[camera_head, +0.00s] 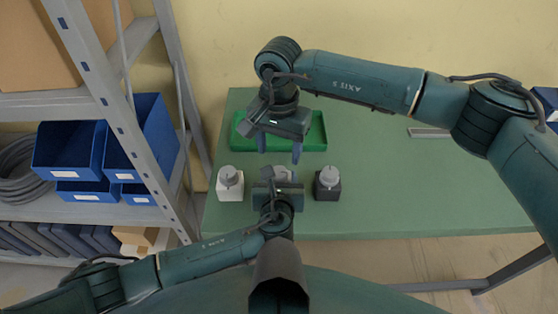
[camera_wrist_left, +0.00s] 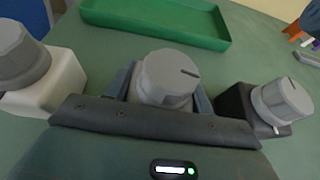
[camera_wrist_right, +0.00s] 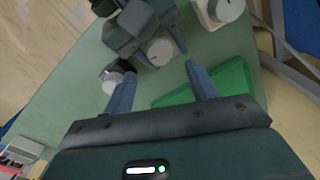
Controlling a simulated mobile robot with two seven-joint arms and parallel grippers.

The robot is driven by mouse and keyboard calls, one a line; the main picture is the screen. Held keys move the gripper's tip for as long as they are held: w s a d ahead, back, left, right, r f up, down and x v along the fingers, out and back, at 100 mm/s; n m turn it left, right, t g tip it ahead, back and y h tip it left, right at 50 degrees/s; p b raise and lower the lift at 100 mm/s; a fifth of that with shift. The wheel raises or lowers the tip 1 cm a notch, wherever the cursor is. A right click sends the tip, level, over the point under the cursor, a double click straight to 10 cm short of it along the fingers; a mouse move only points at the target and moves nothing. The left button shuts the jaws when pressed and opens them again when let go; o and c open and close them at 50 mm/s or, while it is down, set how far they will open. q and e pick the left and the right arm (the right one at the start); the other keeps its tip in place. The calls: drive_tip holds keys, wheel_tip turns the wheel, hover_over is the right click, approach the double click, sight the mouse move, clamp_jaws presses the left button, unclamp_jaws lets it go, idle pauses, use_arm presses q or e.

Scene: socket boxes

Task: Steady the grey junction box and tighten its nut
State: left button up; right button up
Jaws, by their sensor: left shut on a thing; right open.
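The grey junction box stands in the middle of a row of three, its round grey nut (camera_head: 283,174) on top. The nut shows large in the left wrist view (camera_wrist_left: 168,78), with a dark line on its top; the box body is mostly hidden. My left gripper (camera_head: 276,186) is shut on this box, a finger on either side below the nut. My right gripper (camera_head: 279,151) is open and empty, pointing down just behind the box, apart from the nut. In the right wrist view the nut (camera_wrist_right: 160,50) lies beyond the open fingers.
A white box (camera_head: 230,184) stands close on the left and a black box (camera_head: 327,184) close on the right, each with a grey nut. A green tray (camera_head: 317,146) lies behind. Shelving (camera_head: 110,95) with blue bins is at left.

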sight(279, 172)
wheel_tip(279, 172, up, 6)
drive_tip(key=shift+f, duration=0.1)
idle(0.4)
wheel_tip(279, 172, down, 12)
drive_tip(key=shift+n, duration=1.1)
drive_tip(key=c, duration=1)
drive_tip(key=shift+m, duration=1.4)
